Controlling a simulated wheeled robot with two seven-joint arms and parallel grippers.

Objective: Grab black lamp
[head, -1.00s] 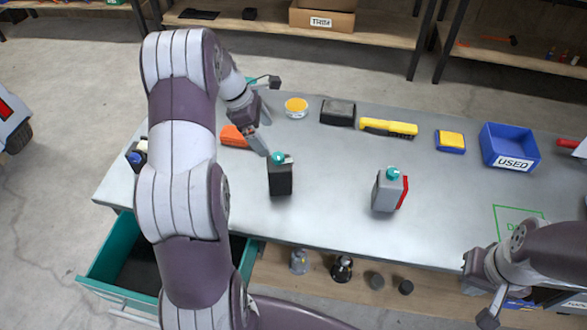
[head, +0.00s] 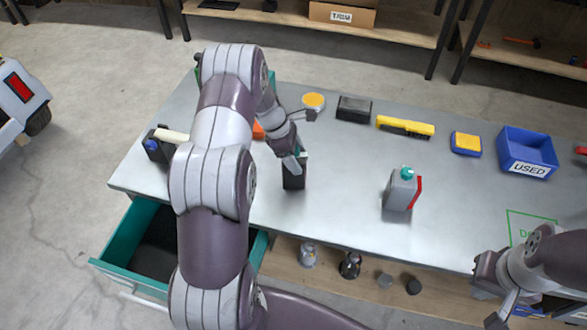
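A small black item with a flared base (head: 350,265), which looks like the black lamp, stands on the wooden shelf below the tabletop. My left gripper (head: 297,163) is above the tabletop, at the top of a black bottle (head: 293,180). Its fingers hide most of the bottle's teal cap, and I cannot tell whether they touch or grip it. My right gripper (head: 488,296) is low at the right front of the table, away from the lamp. Its fingers are partly out of clear sight.
A similar grey item (head: 307,255) stands left of the lamp, and small dark round pieces (head: 413,286) lie to its right. A grey canister (head: 402,189) stands on the tabletop (head: 340,215). A teal drawer (head: 115,255) is open at left. A blue bin (head: 525,147) is at right.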

